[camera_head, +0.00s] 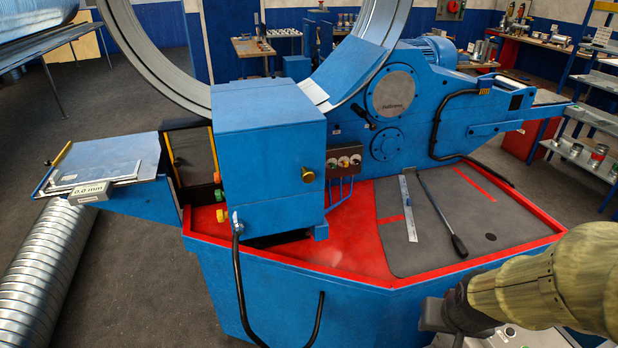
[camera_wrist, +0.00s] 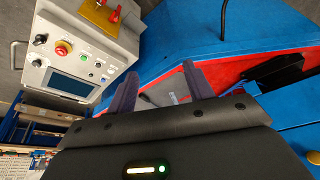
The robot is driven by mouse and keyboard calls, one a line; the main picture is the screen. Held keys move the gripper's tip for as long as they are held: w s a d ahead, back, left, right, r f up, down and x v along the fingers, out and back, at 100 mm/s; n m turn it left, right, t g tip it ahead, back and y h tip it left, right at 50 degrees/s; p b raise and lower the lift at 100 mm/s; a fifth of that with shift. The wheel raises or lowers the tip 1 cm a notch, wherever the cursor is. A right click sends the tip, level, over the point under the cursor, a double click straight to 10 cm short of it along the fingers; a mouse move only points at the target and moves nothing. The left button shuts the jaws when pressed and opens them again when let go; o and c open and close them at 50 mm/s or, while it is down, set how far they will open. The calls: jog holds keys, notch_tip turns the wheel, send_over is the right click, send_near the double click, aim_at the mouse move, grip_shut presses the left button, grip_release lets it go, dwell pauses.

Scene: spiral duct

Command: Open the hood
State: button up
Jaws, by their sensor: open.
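The hood (camera_head: 268,140) is a blue box-shaped cover at the front middle of the blue machine, and it looks closed. In the head view my arm comes in at the lower right, well apart from the hood. The fingertips are not clear there.
A large metal ring (camera_head: 130,40) rises behind the hood. A ruler (camera_head: 408,208) and a black-handled bar (camera_head: 443,212) lie on the grey mat to its right. A black curved handle (camera_head: 238,270) stands at the front. A side table (camera_head: 135,158) juts out left.

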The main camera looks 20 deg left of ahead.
jog(key=w+a+r+n+t+y, duration=0.1)
jog(key=w+a+n+t, duration=0.1)
jog(key=w+a+t, duration=0.35)
jog(key=w+a+r+n+t+y, duration=0.2)
jog(key=w+a+r+y, duration=0.1)
jog(key=a, duration=0.6)
jog(key=w+a+r+n+t+y, duration=0.2)
jog(key=a+r+y, duration=0.3)
jog(key=a, duration=0.5)
jog(key=shift+w+r+t+y, duration=0.3)
jog(key=shift+w+r+t, duration=0.2)
jog(key=shift+r+t, duration=0.3)
jog(key=shift+w, duration=0.1)
